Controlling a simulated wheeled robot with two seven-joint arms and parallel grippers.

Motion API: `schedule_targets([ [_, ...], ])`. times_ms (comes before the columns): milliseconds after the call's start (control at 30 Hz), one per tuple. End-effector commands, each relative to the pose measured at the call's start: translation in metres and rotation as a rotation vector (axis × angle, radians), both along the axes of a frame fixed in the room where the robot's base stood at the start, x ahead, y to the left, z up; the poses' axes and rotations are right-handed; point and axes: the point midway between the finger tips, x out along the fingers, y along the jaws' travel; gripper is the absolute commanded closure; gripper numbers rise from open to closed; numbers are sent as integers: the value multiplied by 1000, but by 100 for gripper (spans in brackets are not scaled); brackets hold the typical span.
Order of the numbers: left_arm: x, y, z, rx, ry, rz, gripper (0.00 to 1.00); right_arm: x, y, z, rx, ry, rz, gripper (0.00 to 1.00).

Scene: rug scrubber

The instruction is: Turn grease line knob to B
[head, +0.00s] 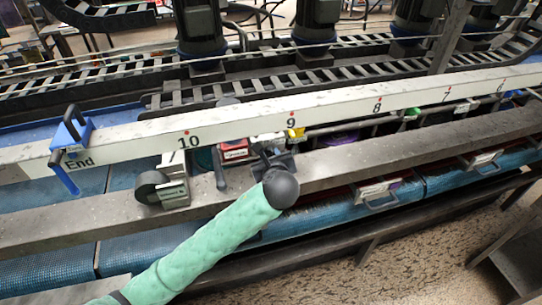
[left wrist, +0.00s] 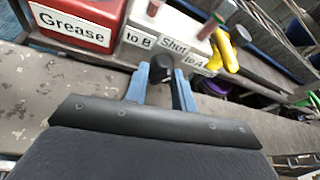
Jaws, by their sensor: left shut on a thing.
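My left gripper (left wrist: 161,85) has its two blue fingers closed around a black knob (left wrist: 161,68) in the left wrist view. The knob sits in front of a white label plate (left wrist: 172,42) that reads "to B", "Shut" and "to A". I cannot tell which mark the knob points to. A red box (left wrist: 75,22) labelled "Grease" stands left of the plate. In the head view the left gripper (head: 273,160) is at the grey rail below the number 9, beside the red box (head: 234,150). There my wrist and gripper hide the knob. My right gripper is not in view.
A yellow handle (left wrist: 225,52) is just right of the label plate, close to the gripper. A long grey rail (head: 370,158) runs below the white numbered beam (head: 345,106). A blue clamp (head: 70,135) stands at the left, by "End".

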Motion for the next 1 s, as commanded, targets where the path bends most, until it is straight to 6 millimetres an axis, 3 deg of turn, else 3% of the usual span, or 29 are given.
schedule_targets([
  [267,-1,0,-1,-78,-23,-1,97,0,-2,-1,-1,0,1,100],
  [1000,-2,3,-5,-533,-171,-2,97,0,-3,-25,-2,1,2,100],
])
